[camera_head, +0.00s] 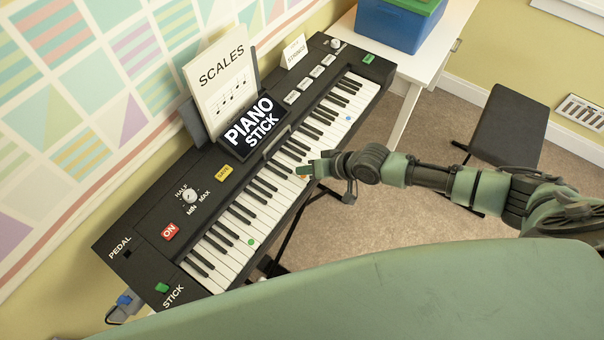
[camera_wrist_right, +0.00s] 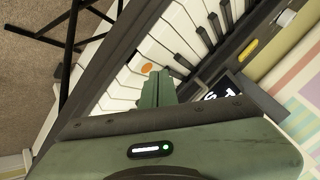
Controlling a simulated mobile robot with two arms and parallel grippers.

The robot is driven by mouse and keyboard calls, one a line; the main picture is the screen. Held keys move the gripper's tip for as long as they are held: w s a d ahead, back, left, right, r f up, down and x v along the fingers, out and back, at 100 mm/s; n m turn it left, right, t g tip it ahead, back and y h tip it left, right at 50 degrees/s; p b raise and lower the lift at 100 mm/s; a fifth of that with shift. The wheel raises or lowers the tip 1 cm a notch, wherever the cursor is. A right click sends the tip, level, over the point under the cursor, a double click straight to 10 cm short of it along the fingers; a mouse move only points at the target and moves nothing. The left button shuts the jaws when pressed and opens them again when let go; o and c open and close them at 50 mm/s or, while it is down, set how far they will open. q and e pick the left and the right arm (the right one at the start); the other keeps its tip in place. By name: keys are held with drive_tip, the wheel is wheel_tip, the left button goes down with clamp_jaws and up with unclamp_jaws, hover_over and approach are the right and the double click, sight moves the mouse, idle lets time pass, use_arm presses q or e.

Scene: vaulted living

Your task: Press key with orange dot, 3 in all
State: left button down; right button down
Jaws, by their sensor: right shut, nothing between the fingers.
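The black electronic keyboard (camera_head: 205,175) stands along the patterned wall in the head view. The white key with the orange dot (camera_wrist_right: 147,69) shows in the right wrist view, just left of my fingertips. In the head view that dot is mostly hidden by my right gripper (camera_head: 305,170), which reaches in from the right over the middle of the keys. The right gripper is shut and empty; its two green fingers (camera_wrist_right: 160,78) point down at the keys close beside the orange dot. Whether the tips touch a key cannot be told. My left gripper is not in view.
Other white keys carry a green dot (camera_head: 251,242) and a blue dot (camera_head: 347,103). A scales sheet (camera_head: 220,80) and a piano stick sign (camera_head: 252,121) stand behind the keys. A black bench (camera_head: 510,125) and a white table (camera_head: 428,62) with a blue box (camera_head: 390,25) are right.

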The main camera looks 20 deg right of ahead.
sight(305, 177)
drive_tip(key=shift+f+b, duration=0.4)
drive_tip(key=shift+f, duration=0.2)
idle(0.4)
drive_tip(key=shift+r, duration=0.15)
drive_tip(key=shift+r+p, duration=0.85)
drive_tip(key=shift+p, duration=0.1)
wheel_tip(305, 177, up, 5)
drive_tip(key=p, duration=0.5)
drive_tip(key=shift+r, duration=0.1)
idle(0.5)
